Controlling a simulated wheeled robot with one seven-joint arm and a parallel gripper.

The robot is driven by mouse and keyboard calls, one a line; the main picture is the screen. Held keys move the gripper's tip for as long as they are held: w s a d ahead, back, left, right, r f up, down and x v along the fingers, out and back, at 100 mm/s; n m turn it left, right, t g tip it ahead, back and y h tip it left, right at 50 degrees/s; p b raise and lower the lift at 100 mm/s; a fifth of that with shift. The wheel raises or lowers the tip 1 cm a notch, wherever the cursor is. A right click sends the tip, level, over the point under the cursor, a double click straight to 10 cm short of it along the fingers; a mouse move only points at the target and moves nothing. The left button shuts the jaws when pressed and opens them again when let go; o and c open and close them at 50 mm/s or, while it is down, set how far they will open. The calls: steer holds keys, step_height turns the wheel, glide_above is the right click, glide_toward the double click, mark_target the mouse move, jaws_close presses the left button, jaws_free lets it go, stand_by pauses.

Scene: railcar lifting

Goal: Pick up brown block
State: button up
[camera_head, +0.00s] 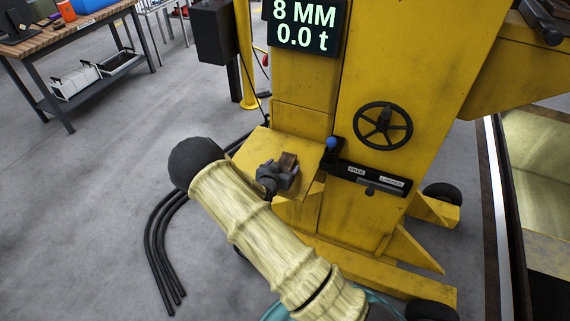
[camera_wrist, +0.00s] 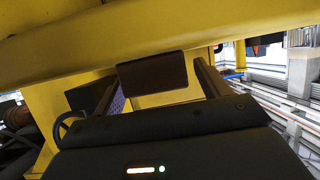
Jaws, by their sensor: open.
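The brown block (camera_head: 288,159) is on or just above the yellow ledge of the machine in the head view. In the wrist view the brown block (camera_wrist: 152,72) is a dark brown box near the middle, ahead of my gripper body. My gripper (camera_head: 280,176) is right at the block in the head view and partly covers it. In the wrist view my gripper (camera_wrist: 158,84) is open, with one finger to each side of the block. Whether either finger touches it, I cannot tell.
The ledge (camera_head: 251,150) belongs to a yellow lifting column (camera_head: 400,60) with a black handwheel (camera_head: 384,125). A blue-knobbed lever (camera_head: 331,143) stands close right of the block. A display (camera_head: 305,25) reads 8 MM and 0.0 t. Black cables (camera_head: 160,245) lie on the floor left.

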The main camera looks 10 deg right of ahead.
steer(key=shift+w+d+f, duration=0.25)
steer(key=shift+w+d, duration=0.05)
steer(key=shift+w, duration=0.1)
steer(key=c, duration=1.1)
